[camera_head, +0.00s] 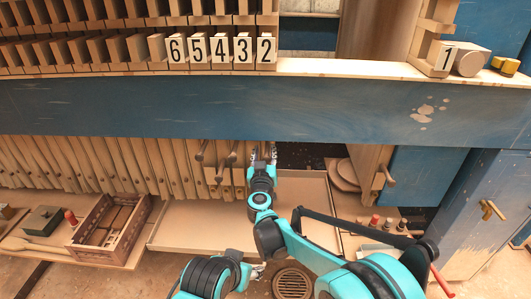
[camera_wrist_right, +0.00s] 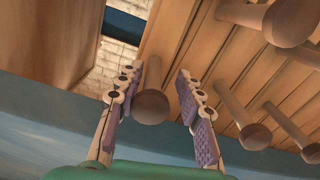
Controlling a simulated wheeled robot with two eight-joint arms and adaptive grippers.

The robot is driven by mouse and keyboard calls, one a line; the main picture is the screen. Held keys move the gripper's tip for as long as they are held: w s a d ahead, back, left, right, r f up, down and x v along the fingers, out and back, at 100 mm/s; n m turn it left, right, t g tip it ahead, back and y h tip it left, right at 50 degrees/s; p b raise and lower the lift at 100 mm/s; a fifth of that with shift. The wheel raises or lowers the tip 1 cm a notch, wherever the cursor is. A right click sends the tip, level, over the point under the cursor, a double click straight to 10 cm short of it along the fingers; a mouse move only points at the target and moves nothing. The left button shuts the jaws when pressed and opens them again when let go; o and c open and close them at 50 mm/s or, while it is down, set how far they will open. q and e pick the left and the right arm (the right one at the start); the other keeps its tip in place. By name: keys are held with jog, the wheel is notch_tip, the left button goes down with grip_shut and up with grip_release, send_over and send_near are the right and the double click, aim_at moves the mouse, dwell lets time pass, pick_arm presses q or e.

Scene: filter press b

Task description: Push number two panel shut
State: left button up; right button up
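The number two panel (camera_head: 265,50) is the rightmost of the left stack, beside the number three panel (camera_head: 243,50). Its top shows above the blue beam; its lower part is largely hidden behind the beam and my right gripper. My right gripper (camera_head: 263,152) points up and away below the beam, at the right end of the panel row. In the right wrist view its fingers (camera_wrist_right: 160,70) are open on either side of a round wooden handle knob (camera_wrist_right: 151,106), not clamped on it. My left gripper (camera_head: 258,271) is low in front, small and unclear.
The number one panel (camera_head: 444,57) stands far right, across an open gap. The blue beam (camera_head: 260,108) crosses above my right arm. Other wooden handles (camera_head: 218,172) stick out left of my gripper. A tray (camera_head: 190,226) lies below, with a brown crate (camera_head: 110,225) at left.

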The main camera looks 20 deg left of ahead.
jog(key=shift+d, duration=0.2)
jog(key=w+d, duration=0.4)
jog(key=d, duration=1)
jog(key=w+d+p, duration=0.1)
jog(key=w+d, duration=0.2)
jog(key=d, duration=1.2)
jog(key=shift+w+d, duration=0.15)
jog(key=shift+w, duration=0.25)
